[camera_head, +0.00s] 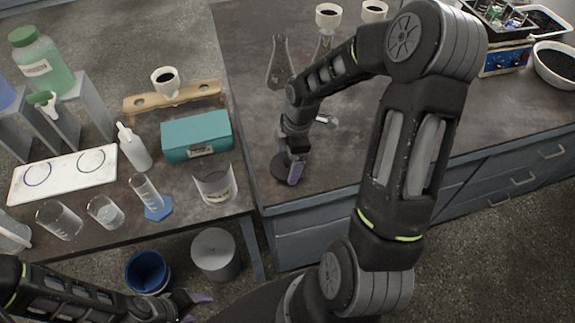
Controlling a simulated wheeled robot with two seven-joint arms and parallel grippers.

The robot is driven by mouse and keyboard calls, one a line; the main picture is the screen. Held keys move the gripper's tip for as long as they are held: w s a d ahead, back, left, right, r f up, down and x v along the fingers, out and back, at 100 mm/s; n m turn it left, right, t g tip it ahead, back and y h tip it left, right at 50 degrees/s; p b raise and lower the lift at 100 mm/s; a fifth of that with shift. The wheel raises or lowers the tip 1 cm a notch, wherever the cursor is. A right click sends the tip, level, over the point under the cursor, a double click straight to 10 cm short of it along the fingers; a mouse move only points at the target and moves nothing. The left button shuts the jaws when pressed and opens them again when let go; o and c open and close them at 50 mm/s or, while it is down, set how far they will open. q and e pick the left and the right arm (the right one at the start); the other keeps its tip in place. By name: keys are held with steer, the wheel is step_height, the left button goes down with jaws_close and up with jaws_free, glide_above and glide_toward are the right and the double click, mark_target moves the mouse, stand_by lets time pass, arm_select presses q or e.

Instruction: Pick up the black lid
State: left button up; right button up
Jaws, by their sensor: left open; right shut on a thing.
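The black lid (281,168) is a dark round disc at the left edge of the right-hand counter, partly hidden by my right gripper. My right gripper (294,174) points down over it and is shut on it. I cannot tell whether the lid touches the counter top or is slightly above it. My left gripper (192,303) is open and empty, low in the picture near the floor buckets.
A teal box (196,136), a glass beaker (214,184) and a white bottle (133,148) stand on the left table. Glass flasks (280,62) and cups (328,16) stand behind my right gripper. A blue bucket (147,272) and a grey bin (214,254) stand below.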

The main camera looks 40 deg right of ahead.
mark_target(288, 160)
steer(key=shift+c, duration=0.9)
step_height(288, 160, up, 10)
steer(key=shift+f+b, duration=0.2)
steer(key=shift+b, duration=0.45)
steer(key=shift+r, duration=0.2)
